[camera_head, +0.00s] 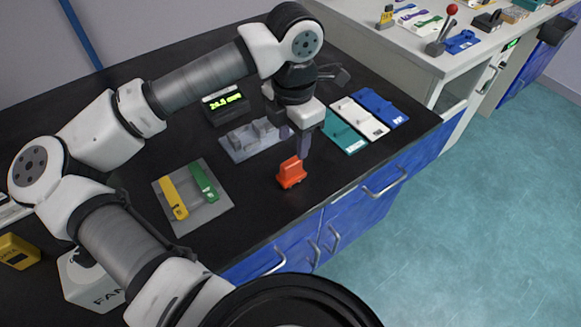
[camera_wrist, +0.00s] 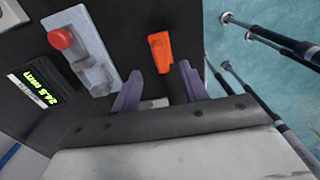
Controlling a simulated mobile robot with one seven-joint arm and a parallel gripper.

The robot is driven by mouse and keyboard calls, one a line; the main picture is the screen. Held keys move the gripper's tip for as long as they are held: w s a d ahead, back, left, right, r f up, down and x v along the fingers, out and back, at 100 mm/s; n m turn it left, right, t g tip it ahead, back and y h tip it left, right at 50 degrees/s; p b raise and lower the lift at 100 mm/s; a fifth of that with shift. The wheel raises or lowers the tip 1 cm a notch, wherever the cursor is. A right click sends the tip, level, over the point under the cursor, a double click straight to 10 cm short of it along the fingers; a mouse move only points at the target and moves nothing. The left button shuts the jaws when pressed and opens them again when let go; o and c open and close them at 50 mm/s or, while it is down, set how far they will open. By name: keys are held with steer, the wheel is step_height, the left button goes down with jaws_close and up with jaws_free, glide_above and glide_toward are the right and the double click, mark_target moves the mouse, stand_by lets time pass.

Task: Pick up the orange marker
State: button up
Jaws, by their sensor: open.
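The orange marker (camera_head: 291,173) is a small block with a raised upper part, standing on the black bench top near its front edge. In the wrist view the orange marker (camera_wrist: 160,52) lies ahead of my gripper, beyond and between its two fingers. My gripper (camera_head: 294,153) points down, just behind and above the marker in the head view. The wrist view shows my gripper (camera_wrist: 160,88) open, with its purple-grey fingers spread and nothing between them. I cannot tell the exact height gap between fingertips and marker.
A grey fixture (camera_head: 238,146) and a green-lit display (camera_head: 225,104) stand behind my gripper. Teal (camera_head: 344,132), white and blue plates lie to the right. A grey tray (camera_head: 205,215) with yellow and green pieces lies left. Drawer handles (camera_wrist: 270,40) jut out beyond the bench edge.

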mark_target(293, 160)
steer(key=shift+f+p, duration=0.9)
steer(key=shift+f, duration=2.7)
steer(key=shift+c, duration=0.2)
jaws_close()
